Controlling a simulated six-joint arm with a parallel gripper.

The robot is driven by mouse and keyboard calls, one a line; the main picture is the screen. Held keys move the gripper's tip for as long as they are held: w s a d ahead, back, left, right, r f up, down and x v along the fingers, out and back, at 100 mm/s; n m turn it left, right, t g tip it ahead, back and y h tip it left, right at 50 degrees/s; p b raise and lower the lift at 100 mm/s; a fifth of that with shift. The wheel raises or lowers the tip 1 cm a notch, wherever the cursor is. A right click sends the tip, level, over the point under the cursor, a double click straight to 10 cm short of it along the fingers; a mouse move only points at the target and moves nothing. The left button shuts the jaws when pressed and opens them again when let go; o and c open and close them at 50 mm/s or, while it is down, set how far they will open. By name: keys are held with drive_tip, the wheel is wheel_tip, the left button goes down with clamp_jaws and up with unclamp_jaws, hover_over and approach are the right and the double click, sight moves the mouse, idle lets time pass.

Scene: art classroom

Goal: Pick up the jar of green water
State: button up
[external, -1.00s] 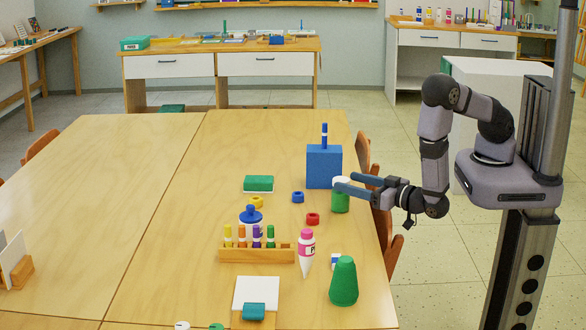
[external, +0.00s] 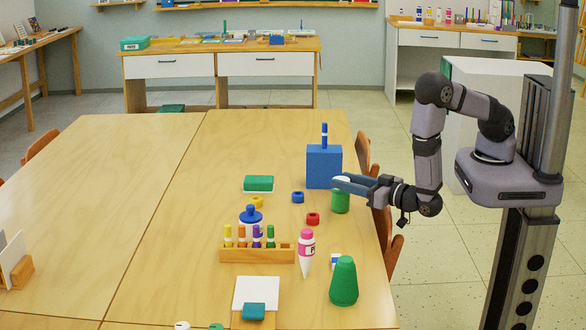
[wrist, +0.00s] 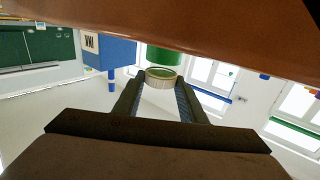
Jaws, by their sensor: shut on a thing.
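The jar of green water (external: 341,203) stands upright near the right edge of the table, with a pale lid on top. My gripper (external: 341,183) reaches in from the right and is shut on the jar at its lid. In the wrist view, my gripper (wrist: 161,80) has a finger on each side of the pale lid, and the green jar (wrist: 165,55) shows beyond it, upside down. The jar appears to rest on the table; no gap shows under it. The fingers partly hide the lid in the external view.
A blue block (external: 324,167) with a blue marker stands just behind the jar. A green cone (external: 344,281) and a pink-capped bottle (external: 307,249) stand nearer the front.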

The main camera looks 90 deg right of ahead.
drive_tip(key=shift+r, duration=0.1)
drive_tip(key=shift+r, duration=4.9)
